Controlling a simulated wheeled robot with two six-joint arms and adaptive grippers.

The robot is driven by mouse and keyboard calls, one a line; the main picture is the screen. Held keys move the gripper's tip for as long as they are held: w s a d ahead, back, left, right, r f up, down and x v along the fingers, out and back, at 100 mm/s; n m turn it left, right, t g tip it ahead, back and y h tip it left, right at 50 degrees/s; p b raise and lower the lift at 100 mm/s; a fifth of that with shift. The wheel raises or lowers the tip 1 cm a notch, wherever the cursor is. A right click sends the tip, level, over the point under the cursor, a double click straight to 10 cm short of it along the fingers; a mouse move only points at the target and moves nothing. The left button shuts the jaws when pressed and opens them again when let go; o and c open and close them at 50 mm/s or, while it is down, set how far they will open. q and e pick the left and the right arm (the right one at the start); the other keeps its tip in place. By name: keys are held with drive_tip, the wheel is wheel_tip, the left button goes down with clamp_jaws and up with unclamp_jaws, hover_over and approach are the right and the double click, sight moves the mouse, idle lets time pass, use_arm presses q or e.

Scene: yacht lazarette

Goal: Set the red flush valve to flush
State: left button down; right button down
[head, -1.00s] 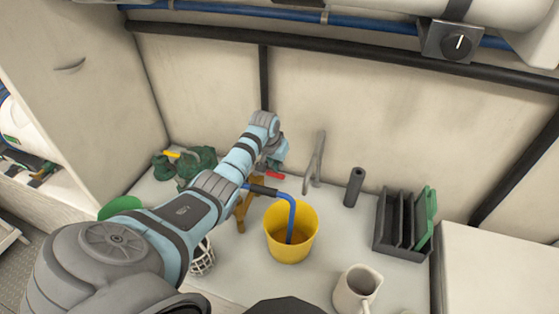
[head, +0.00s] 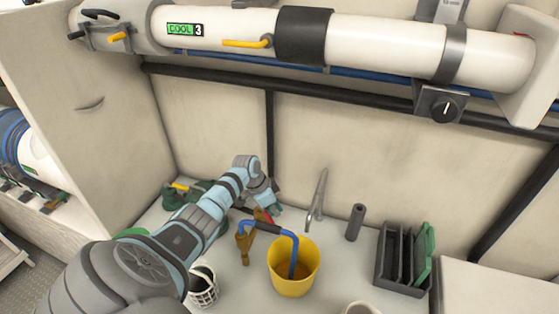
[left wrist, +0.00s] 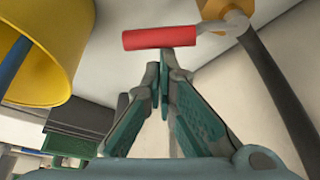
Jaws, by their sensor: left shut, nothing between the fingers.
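The red flush valve handle (head: 263,215) shows as a small red piece beside my left gripper, low at the back wall. In the left wrist view the red handle (left wrist: 160,37) is a short red bar on a bent grey lever. It lies across the picture just past my fingertips. My left gripper (head: 267,207) is shut and empty. In the left wrist view its fingertips (left wrist: 165,58) meet right at the handle's lower edge; I cannot tell whether they touch it. The valve body and any flush marking are hidden or too small to read. My right gripper is out of view.
A yellow bucket (head: 293,278) with a blue hose (head: 294,250) stands right of my gripper. A grey tap (head: 317,197), a dark cylinder (head: 355,222) and a dark rack (head: 400,265) are further right. A white pipe (head: 400,47) runs overhead.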

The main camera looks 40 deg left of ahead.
sight(268, 220)
use_arm(q)
drive_tip(key=m, duration=0.1)
drive_tip(key=s+m+b, duration=0.1)
drive_tip(key=s+m+h, duration=0.1)
drive_tip(key=shift+s+a+f+m+g+b, duration=0.2)
drive_tip(key=shift+a+m+g+b, duration=0.1)
drive_tip(key=shift+g+b, duration=0.1)
drive_tip(key=shift+s+a+m+b, duration=0.3)
drive_tip(key=shift+s+m, duration=0.2)
drive_tip(key=shift+m, duration=0.4)
drive_tip(key=shift+s+a+r, duration=0.15)
drive_tip(key=shift+s+a, duration=0.4)
drive_tip(key=shift+s, duration=0.25)
drive_tip(key=shift+g, duration=0.3)
drive_tip(key=d+p, duration=0.1)
drive_tip(key=w+d+r+p, duration=0.1)
drive_tip(key=d+p, duration=0.1)
drive_tip(key=p, duration=0.1)
drive_tip(key=shift+w+d+r, duration=0.2)
drive_tip(key=shift+d+r, duration=0.05)
drive_tip(key=shift+r, duration=0.05)
drive_tip(key=a+v, duration=0.1)
drive_tip(key=v, duration=0.8)
drive_tip(key=shift+w, duration=0.25)
